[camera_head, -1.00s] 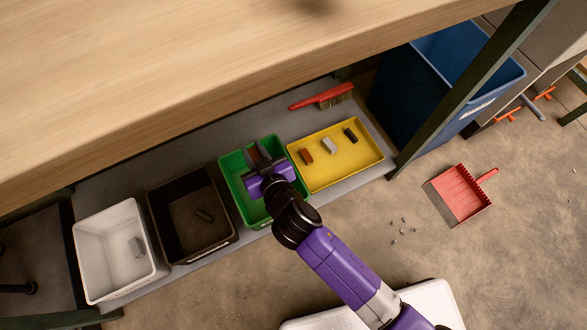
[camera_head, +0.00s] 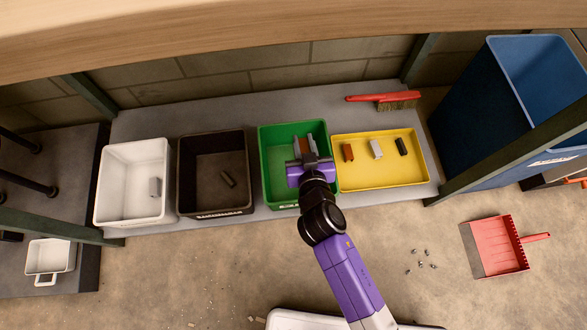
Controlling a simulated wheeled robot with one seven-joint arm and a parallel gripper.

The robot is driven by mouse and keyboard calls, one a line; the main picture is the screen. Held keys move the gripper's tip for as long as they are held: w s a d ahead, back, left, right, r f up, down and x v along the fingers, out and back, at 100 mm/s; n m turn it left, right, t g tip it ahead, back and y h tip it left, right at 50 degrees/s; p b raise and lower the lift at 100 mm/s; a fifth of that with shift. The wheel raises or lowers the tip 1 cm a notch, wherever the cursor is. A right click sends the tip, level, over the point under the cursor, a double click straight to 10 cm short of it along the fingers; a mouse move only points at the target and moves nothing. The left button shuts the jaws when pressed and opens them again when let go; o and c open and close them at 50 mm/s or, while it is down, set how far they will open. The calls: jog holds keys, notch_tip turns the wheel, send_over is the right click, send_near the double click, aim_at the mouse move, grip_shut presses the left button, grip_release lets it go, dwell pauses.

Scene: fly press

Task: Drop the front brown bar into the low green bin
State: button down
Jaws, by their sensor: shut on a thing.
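The low green bin (camera_head: 266,165) stands on the grey shelf between the dark brown bin and the yellow tray. My gripper (camera_head: 305,146) is over the right part of the green bin, pointing away from me. It is shut on a brown bar (camera_head: 306,144), which shows as a small reddish-brown patch between the fingers, mostly hidden by them. I cannot tell how high the bar is above the bin floor. Another brown bar (camera_head: 348,152) lies at the left in the yellow tray.
The yellow tray (camera_head: 375,180) also holds a light grey bar (camera_head: 376,149) and a black bar (camera_head: 402,146). The dark bin (camera_head: 191,185) and white bin (camera_head: 115,190) each hold a bar. A red brush (camera_head: 375,98) lies behind the tray. The tabletop (camera_head: 250,40) overhangs the shelf.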

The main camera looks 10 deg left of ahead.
jog(key=c, duration=1.1)
grip_release()
jog(key=shift+s, duration=0.1)
jog(key=p+v, duration=0.2)
jog(key=v, duration=0.5)
jog(key=shift+s+d+r, duration=0.1)
jog(key=shift+s+r, duration=0.1)
jog(key=shift+s, duration=0.1)
